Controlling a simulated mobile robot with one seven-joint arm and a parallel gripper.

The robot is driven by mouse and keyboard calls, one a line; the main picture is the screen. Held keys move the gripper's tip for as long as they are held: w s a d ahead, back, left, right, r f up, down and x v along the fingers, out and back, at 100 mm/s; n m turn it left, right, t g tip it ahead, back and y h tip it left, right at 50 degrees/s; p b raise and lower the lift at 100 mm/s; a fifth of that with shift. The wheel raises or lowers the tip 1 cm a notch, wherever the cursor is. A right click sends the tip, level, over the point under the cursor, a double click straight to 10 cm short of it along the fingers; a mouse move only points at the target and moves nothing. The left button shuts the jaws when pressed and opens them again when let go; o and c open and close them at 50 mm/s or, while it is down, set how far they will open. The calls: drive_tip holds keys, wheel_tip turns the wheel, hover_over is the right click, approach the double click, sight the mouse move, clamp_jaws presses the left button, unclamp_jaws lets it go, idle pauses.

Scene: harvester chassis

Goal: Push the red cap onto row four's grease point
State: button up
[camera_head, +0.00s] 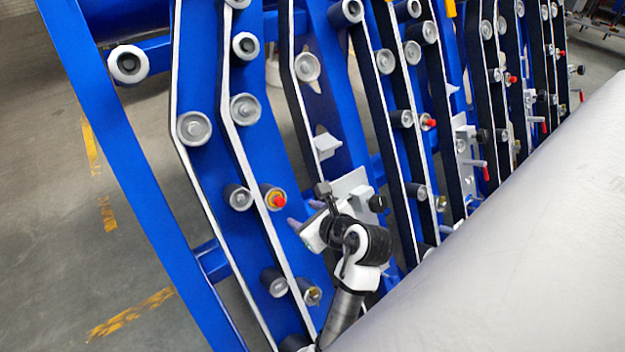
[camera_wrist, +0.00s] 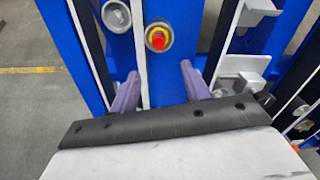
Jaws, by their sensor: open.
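A red cap (camera_head: 278,200) sits in a yellow-ringed round fitting on a blue row plate, left of my gripper in the head view. In the wrist view the red cap (camera_wrist: 158,40) is ahead of my gripper (camera_wrist: 158,90), roughly in line with the gap between the fingers. My gripper (camera_head: 304,215) is open, with two purple-grey fingers apart and only blue plate and a pale plate edge showing between them. The fingers appear apart from the cap. More red caps show on rows further right, one of them on a fitting (camera_head: 431,123). I cannot tell which row is row four.
Blue row plates with pale edges stand close together, carrying several grey rollers (camera_head: 194,128). A pale bracket (camera_head: 350,187) with a black knob (camera_head: 377,203) is close beside my gripper. A large grey surface (camera_head: 510,240) fills the lower right. Open floor (camera_head: 60,220) lies left.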

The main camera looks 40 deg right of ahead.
drive_tip(key=shift+v, duration=1.5)
